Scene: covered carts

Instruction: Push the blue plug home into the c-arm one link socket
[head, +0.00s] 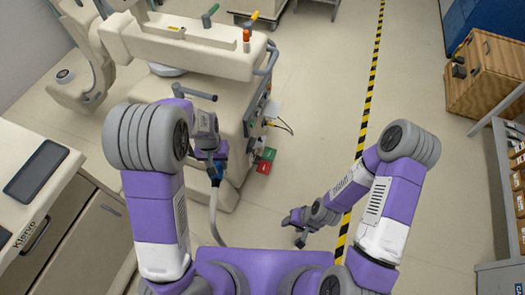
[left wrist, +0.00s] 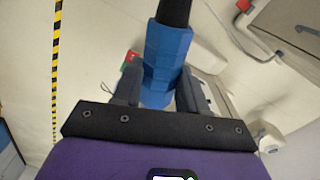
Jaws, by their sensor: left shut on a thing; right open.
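The blue plug (head: 216,172) is held by my left gripper (head: 214,160), beside the beige c-arm unit (head: 190,52). In the left wrist view the blue plug (left wrist: 166,65) stands between the two dark fingers of my left gripper (left wrist: 158,92), which are shut on it. A black cylindrical part (left wrist: 174,12) extends from its far end. A pale cable (head: 214,215) hangs below the plug in the head view. I cannot make out the socket in either view. My right gripper (head: 300,228) is open and empty over the floor, away from the unit.
Red (head: 264,168) and green (head: 268,154) blocks are at the unit's lower right side. A beige cabinet (head: 30,200) stands at left. A wooden crate (head: 485,80) and shelving (head: 505,170) stand at right.

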